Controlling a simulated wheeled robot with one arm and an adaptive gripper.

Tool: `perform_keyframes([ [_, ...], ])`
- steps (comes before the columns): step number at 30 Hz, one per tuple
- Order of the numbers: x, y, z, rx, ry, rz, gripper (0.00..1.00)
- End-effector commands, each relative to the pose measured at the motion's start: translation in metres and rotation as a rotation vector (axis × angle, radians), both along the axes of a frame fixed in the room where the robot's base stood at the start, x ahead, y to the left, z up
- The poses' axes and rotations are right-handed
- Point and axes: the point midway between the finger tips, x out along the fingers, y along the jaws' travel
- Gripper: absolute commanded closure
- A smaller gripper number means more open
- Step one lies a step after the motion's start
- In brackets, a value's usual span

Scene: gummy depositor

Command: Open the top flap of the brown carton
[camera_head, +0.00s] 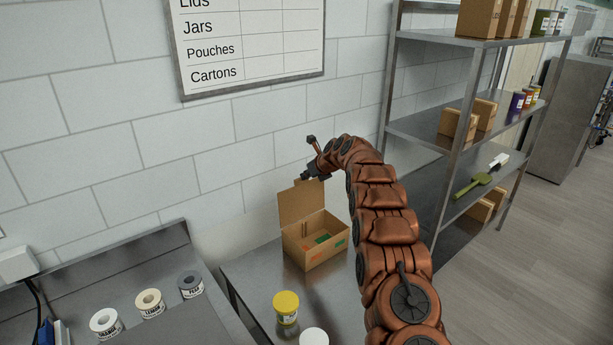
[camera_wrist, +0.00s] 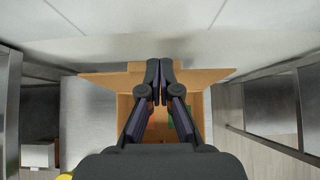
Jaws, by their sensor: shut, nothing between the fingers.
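The brown carton (camera_head: 318,250) stands on the steel table against the tiled wall. Its top flap (camera_head: 300,201) stands raised at the back, close to upright, and the inside shows green and red items. My gripper (camera_head: 309,178) is above the carton, at the top edge of the flap; I cannot tell whether it touches. In the wrist view my gripper (camera_wrist: 159,84) has its fingers together with nothing between them, in front of the flap (camera_wrist: 105,83). The carton (camera_wrist: 207,107) is partly hidden below the fingers there.
A yellow-lidded jar (camera_head: 286,308) and a white lid (camera_head: 314,336) are on the table (camera_head: 254,277) in front of the carton. A steel shelf (camera_head: 436,133) with boxes stands at the right.

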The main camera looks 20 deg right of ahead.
Motion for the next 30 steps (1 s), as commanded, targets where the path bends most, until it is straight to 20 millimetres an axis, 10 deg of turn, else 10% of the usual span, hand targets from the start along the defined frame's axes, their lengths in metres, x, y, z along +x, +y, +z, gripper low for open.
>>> perform_keyframes([
  [30,-0.01,-0.005,0.028,-0.001,-0.001,-0.001,1.0],
])
